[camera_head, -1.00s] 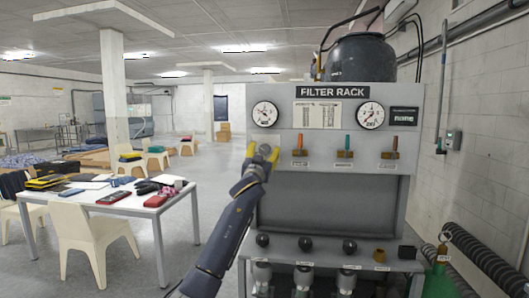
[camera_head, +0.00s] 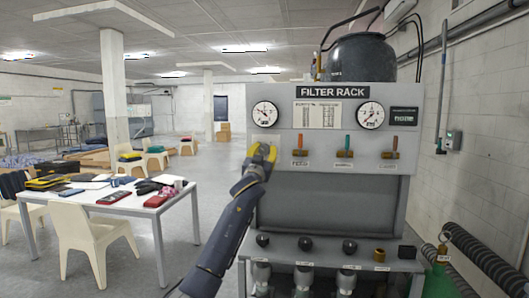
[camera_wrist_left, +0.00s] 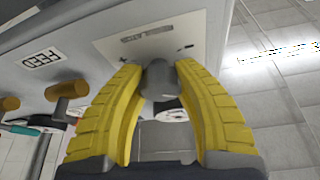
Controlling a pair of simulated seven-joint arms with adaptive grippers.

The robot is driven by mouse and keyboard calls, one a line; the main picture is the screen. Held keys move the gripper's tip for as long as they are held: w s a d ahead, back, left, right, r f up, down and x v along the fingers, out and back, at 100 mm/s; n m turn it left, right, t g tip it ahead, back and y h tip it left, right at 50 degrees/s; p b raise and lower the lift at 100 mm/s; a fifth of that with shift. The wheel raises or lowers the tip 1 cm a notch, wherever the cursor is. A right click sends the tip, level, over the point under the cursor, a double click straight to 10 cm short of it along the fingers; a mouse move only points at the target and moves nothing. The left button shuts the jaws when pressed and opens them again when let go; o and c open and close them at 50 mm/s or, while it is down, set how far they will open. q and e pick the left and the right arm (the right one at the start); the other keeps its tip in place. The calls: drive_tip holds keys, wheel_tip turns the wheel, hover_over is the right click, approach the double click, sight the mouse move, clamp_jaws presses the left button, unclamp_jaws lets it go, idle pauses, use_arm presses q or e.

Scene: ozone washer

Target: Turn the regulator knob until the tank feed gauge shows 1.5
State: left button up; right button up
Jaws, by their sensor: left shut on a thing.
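The regulator knob (camera_wrist_left: 160,80) is grey and round, under a plate marked REGULATOR and a minus sign in the left wrist view. My left gripper (camera_head: 263,152) has yellow fingers and is shut on this knob, one finger on each side. In the head view the gripper hides the knob at the left edge of the rack panel. Two round white gauges, a left gauge (camera_head: 265,114) and a right gauge (camera_head: 370,115), sit on the upper panel. Their labels and exact readings are too small to read. My right gripper is not in view.
The filter rack (camera_head: 335,150) carries several coloured-handled valves right of my gripper, and dark knobs on its lower shelf. A FEED label (camera_wrist_left: 43,59) shows beside the regulator plate. A cluttered white table (camera_head: 150,211) stands left, with open floor between.

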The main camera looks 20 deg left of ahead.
use_arm(q)
drive_tip(key=shift+m+h, duration=0.8)
drive_tip(key=shift+m, duration=0.7)
drive_tip(key=o, duration=1.3)
drive_tip(key=shift+s, duration=0.1)
drive_tip(key=v, duration=1.1)
drive_tip(key=shift+s, duration=0.4)
drive_tip(key=shift+f, duration=0.1)
